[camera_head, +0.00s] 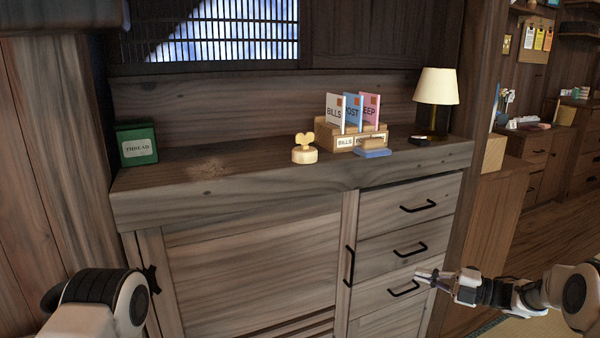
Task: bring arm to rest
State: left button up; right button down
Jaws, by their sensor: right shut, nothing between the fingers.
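My right gripper (428,277) reaches in from the right. It is shut and empty, in front of the lower part of the wooden cabinet (250,270). Its tips show close to the lowest visible black drawer handle (403,289); I cannot tell whether they touch it. My left arm shows at the lower left as a white and black link, and its gripper is out of view.
On the cabinet top stand a green thread box (137,145), a wooden stamp (304,150), a letter holder (350,140) with cards, a blue item (373,153) and a lamp (436,92). The drawers and door look shut. Shelves stand at right.

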jog(key=s+a+f+m+t+h, duration=0.1)
jog(key=s+a+f+m, duration=0.25)
jog(key=a+f, duration=0.2)
jog(key=s+a+f+m+h, duration=0.1)
jog(key=s+a+f+m, duration=0.1)
jog(key=a+f+m, duration=0.35)
jog(key=s+f+m+g+h, duration=0.2)
jog(key=s+f+m+h, duration=0.2)
jog(key=s+f+m, duration=0.5)
jog(key=s+f+m+g+h, duration=0.25)
jog(key=s+f+h, duration=0.35)
jog(key=s, duration=0.7)
jog(key=s+d+m+g+h+p, duration=0.1)
jog(key=s+d+m+g+h, duration=0.2)
jog(key=s, duration=0.7)
jog(key=s+d+m+g, duration=0.3)
jog(key=s+m, duration=0.3)
jog(key=s, duration=0.4)
notch_tip(320, 180, up, 23)
jog(key=p, duration=2.4)
jog(key=shift+w+n, duration=0.35)
jog(key=shift+w, duration=0.05)
